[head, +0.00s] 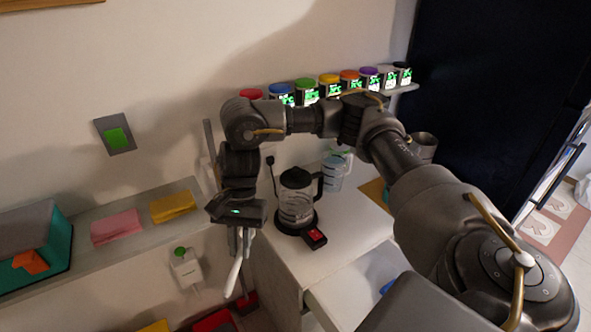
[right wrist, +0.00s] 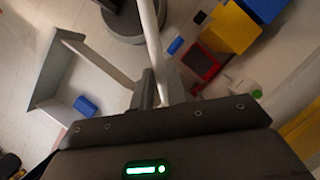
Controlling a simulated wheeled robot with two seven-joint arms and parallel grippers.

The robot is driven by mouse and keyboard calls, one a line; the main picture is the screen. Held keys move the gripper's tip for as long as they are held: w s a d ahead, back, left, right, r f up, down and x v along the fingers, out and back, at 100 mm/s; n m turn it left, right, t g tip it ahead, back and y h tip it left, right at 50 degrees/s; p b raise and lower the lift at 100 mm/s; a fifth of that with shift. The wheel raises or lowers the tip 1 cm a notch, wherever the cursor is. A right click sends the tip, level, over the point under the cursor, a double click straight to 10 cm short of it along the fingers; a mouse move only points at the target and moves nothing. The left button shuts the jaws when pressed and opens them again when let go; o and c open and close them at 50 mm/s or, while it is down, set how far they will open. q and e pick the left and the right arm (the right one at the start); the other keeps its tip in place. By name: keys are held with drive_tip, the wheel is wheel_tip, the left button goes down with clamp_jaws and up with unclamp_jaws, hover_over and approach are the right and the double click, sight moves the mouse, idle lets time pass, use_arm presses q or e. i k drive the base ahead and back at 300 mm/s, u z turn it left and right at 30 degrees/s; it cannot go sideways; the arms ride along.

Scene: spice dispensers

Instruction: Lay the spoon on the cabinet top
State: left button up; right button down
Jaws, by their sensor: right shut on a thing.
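My right gripper (head: 240,240) is shut on the spoon (head: 233,277). The spoon is white and hangs down, slightly tilted, from the jaws. In the head view it shows left of the white cabinet top (head: 348,222), near its left edge; I cannot tell its height against the edge. In the right wrist view the pale spoon (right wrist: 153,45) runs up from between the fingertips (right wrist: 159,88). My left gripper is not in view.
A coffee press (head: 297,200) and a small dark box with a red top (head: 315,238) stand on the cabinet. A drawer (head: 345,292) is open in front, with a blue item (head: 388,286). A wall shelf (head: 75,258) is at left. Cups stand behind.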

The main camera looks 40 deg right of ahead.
sight(369, 223)
drive_tip(key=u, duration=1.9)
drive_tip(key=k, duration=2.1)
drive_tip(key=z, duration=1.05)
